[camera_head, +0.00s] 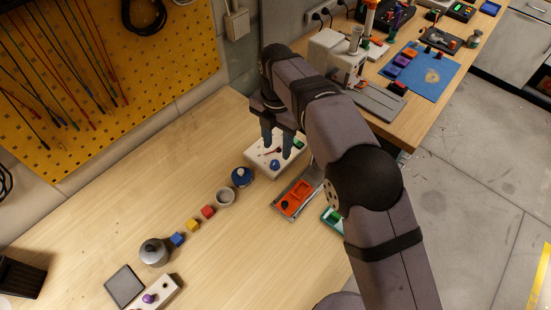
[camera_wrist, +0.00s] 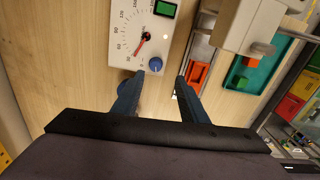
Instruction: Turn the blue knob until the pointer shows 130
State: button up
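The white dial panel (camera_head: 256,163) lies on the wooden bench, and it also shows in the wrist view (camera_wrist: 118,50). Its red pointer (camera_wrist: 139,50) points to the low end of the scale, seemingly near 30; the exact reading is too small to tell. The blue knob (camera_wrist: 155,64) sits on the panel at the edge nearest my gripper, and it also shows in the head view (camera_head: 275,165). My gripper (camera_wrist: 161,76) is open and empty, its fingertips apart on either side of the knob's line in the wrist view. I cannot tell its height above the knob.
An orange piece in a grey tray (camera_head: 296,198) lies close by on the right.

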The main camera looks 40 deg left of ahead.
aim_at(275, 162)
jog(key=shift+a+f, duration=0.1)
jog(key=shift+a, duration=0.3)
jog(key=shift+f+p, duration=1.45)
jog(key=shift+f, duration=2.2)
grip_shut()
